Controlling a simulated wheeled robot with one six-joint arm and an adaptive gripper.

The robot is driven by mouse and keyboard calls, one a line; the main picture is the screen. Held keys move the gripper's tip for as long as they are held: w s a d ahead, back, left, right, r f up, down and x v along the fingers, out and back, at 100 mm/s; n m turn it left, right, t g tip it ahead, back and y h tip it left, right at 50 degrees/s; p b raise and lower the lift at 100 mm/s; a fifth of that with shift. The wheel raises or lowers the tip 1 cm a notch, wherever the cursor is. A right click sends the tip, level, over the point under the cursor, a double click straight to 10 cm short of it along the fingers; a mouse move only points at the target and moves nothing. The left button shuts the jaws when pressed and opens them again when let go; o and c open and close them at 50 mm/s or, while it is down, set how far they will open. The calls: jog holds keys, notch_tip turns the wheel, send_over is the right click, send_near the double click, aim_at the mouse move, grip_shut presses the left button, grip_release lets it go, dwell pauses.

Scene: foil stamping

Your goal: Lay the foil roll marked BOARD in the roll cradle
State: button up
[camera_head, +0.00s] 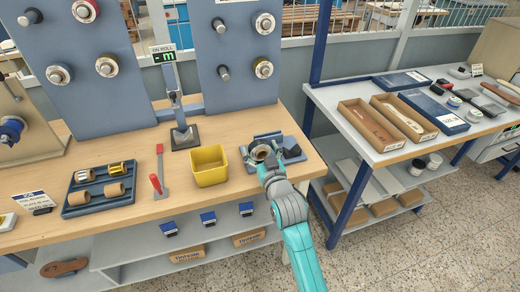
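My gripper (263,155) is over the right end of the wooden bench, at a blue-grey fixture (291,153) that looks like the roll cradle. A round, pale-rimmed shape shows at the fingertips; I cannot tell whether it is a roll or part of the gripper, nor whether the fingers are open or shut. Foil rolls hang on pegs of the blue panels: two on the left panel (59,75) (106,66), one higher up (84,10), and two on the right panel (264,22) (262,68). My arm hides part of the fixture.
A yellow bin (208,166) stands just left of the fixture. Further left are a red-handled tool (157,182) and a blue tray (72,211) with several small rolls. A display reading "- m" (163,57) stands behind. A side table (348,143) at right holds open cartons.

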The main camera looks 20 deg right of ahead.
jog(key=shift+o, duration=0.4)
jog(key=shift+s, duration=0.1)
jog(key=s, duration=1.2)
jog(key=s+f+g, duration=0.1)
jog(key=s+f, duration=0.4)
jog(key=s, duration=0.5)
jog(key=s+f, duration=0.5)
jog(key=s, duration=0.5)
jog(key=s+r+g, duration=0.1)
jog(key=s+g, duration=0.1)
jog(key=s, duration=1.9)
jog(key=shift+s+r, duration=0.3)
